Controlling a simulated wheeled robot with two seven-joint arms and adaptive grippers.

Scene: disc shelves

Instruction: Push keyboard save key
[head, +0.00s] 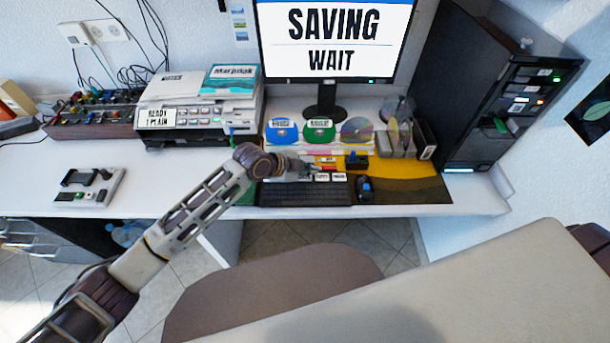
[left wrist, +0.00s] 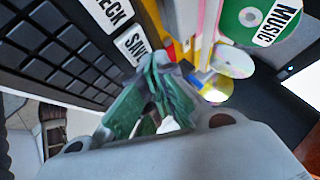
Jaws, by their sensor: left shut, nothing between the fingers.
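The black keyboard (head: 305,193) lies near the front edge of the desk, with white labelled keys along its back right. In the left wrist view the white save key (left wrist: 133,44) sits beside another white key (left wrist: 108,14) whose label is cut off. My left gripper (head: 314,171) is shut and empty at the keyboard's back edge. In the left wrist view its green fingertips (left wrist: 158,75) are right by the save key and cover its near end. I cannot tell whether they touch it. The monitor (head: 335,40) reads "SAVING WAIT". My right gripper is out of view.
A mouse (head: 365,188) lies right of the keyboard on a dark and yellow mat (head: 410,185). Discs, including a green one (head: 319,131), stand behind. A printer (head: 195,118) is at the left, a black tower (head: 490,90) at the right. A chair (head: 275,290) is in front.

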